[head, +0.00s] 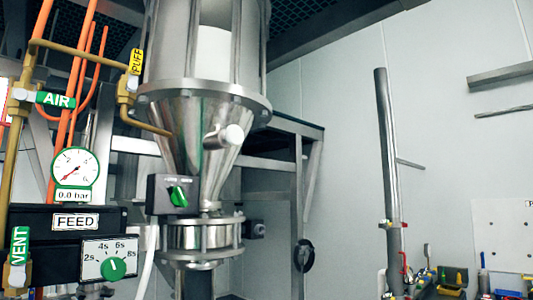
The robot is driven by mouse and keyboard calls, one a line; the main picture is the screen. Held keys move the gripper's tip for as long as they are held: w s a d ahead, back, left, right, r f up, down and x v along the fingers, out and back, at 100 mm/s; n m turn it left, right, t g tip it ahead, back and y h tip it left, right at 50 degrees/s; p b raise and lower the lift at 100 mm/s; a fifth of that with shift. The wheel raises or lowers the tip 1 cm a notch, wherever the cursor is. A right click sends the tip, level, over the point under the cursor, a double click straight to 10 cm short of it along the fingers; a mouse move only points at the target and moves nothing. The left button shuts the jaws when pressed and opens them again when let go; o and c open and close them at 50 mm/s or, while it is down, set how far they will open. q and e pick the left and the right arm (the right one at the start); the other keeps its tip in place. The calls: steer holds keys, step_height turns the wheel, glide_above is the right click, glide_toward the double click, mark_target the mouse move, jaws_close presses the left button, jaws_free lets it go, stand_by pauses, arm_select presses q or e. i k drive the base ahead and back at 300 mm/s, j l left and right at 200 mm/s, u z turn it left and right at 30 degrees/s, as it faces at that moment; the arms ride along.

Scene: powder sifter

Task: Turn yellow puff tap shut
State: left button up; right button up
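The yellow puff tap (136,62) is at the upper left in the head view, with PUFF lettered along its handle. The handle stands upright, roughly in line with the short vertical stretch of brass pipe at its valve body (127,90). From there a brass pipe (150,126) bends down and right to the steel cone (200,135) of the sifter. Neither of my grippers shows in the head view, and nothing touches the tap.
A green AIR tap (56,99) lies crosswise on its pipe; a green VENT tap (19,245) stands upright. The gauge (75,168) reads 0.0 bar. A FEED box (60,219), a timer dial (112,267) and a green-knobbed switch box (174,195) crowd below. Open space lies right of the sifter.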

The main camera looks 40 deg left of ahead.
mark_target(135, 59)
steer(key=u, duration=2.05)
steer(key=i+l, duration=0.15)
steer(key=l, duration=0.2)
steer(key=i+l, duration=0.15)
steer(key=l, duration=0.25)
